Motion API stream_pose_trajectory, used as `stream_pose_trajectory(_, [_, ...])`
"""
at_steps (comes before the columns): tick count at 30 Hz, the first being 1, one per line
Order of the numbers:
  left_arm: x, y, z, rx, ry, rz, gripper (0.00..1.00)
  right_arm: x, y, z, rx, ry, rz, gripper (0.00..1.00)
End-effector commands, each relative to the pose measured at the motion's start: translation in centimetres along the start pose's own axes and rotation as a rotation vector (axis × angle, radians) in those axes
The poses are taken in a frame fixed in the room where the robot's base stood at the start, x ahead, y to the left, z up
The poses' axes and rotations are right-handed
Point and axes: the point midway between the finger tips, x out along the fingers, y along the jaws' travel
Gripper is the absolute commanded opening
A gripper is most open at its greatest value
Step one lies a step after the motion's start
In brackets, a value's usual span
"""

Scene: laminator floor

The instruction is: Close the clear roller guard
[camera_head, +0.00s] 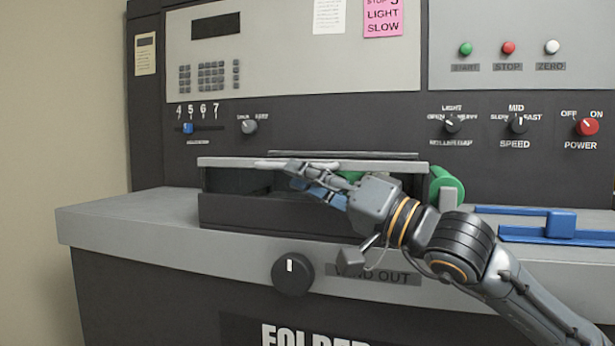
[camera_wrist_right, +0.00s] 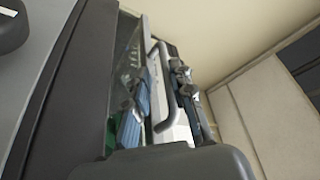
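The clear roller guard (camera_head: 225,163) shows edge-on in the head view as a light grey front bar over the dark roller opening. A pale handle (camera_head: 268,165) lies along the bar. My right gripper (camera_head: 296,175) reaches in from the right, one finger at the bar's height and one below it. In the right wrist view, its two fingers (camera_wrist_right: 160,75) stand apart on either side of the guard's white bar (camera_wrist_right: 180,132) and grey handle (camera_wrist_right: 167,88). I cannot tell whether they touch it. My left gripper is not in view.
A green roller end (camera_head: 446,187) sticks out right of the opening. A blue slide (camera_head: 560,224) sits on the ledge further right. The wind-out knob (camera_head: 292,273) is below the opening. The ledge (camera_head: 135,212) at left is clear.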

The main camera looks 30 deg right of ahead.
Motion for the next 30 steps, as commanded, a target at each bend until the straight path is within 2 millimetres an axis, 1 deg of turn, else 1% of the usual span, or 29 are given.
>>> stream_pose_trajectory(11, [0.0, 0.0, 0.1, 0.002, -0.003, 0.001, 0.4, -0.2, 0.1, -0.4, -0.001, 0.008, 0.003, 0.21])
stream_pose_trajectory(22, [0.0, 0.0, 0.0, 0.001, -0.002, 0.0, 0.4, -1.8, 0.4, -0.5, 0.002, 0.011, 0.008, 0.21])
stream_pose_trajectory(30, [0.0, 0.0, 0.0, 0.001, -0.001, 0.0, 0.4, -3.0, -0.1, -0.1, 0.005, 0.004, -0.002, 0.21])
